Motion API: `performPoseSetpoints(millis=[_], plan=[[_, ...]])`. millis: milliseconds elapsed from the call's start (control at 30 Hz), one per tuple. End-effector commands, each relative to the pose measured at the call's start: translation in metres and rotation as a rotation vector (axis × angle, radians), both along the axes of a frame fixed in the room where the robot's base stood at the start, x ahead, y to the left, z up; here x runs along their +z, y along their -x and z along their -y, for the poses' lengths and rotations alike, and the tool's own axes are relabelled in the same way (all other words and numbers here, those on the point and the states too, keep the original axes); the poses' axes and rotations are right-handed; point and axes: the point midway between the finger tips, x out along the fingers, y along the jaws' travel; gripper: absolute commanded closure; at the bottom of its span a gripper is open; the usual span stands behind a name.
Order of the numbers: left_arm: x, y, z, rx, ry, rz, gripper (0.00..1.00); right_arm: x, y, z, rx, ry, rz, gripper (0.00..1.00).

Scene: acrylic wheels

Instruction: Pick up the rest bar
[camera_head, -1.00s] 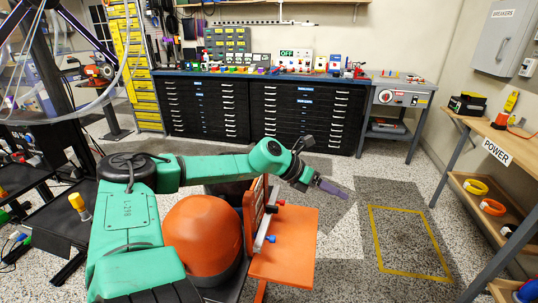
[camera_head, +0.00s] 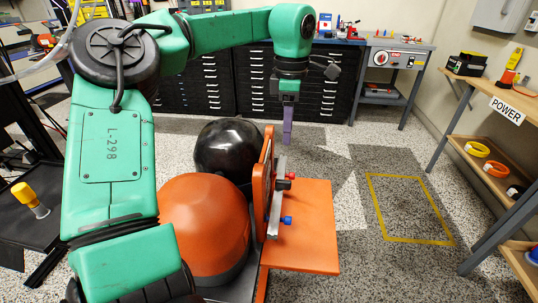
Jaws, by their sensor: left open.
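The rest bar seems to be the grey metal bar (camera_head: 276,200) on the orange stand (camera_head: 310,240), with a red knob (camera_head: 290,175) and a blue knob (camera_head: 287,220) at its side. It runs away from me along the upright orange plate (camera_head: 264,180). My left gripper (camera_head: 288,140) is open and points down, its purple fingers near the far end of the bar. I see the fingers nearly edge-on, and nothing shows between them. I cannot tell the exact height between fingertips and bar. My right gripper is not in view.
An orange dome (camera_head: 205,225) and a black ball (camera_head: 226,150) sit just left of the stand. Black drawer cabinets (camera_head: 210,90) stand behind. A wooden shelf bench (camera_head: 500,135) is on the right. The floor with a yellow outline (camera_head: 408,210) is clear.

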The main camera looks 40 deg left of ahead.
Motion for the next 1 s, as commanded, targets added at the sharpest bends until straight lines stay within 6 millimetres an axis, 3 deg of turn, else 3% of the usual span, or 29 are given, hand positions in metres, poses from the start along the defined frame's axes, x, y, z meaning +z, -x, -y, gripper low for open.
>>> performPoseSetpoints(millis=[33, 167, 400, 800, 1000], plan=[[-0.01, 0.0, 0.0, 0.0, -0.001, -0.001, 0.45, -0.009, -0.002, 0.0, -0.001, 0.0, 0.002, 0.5], [-0.024, 0.001, -0.001, 0.001, 0.001, -0.003, 0.45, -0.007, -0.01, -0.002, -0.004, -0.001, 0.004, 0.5], [-0.085, 0.002, 0.0, 0.0, 0.002, -0.005, 0.45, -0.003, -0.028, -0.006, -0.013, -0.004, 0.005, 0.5], [-0.148, 0.007, 0.005, 0.001, 0.002, -0.002, 0.45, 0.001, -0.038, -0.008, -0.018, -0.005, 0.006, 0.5], [-0.153, 0.007, 0.005, 0.002, 0.001, 0.0, 0.45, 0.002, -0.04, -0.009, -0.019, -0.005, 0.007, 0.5]])
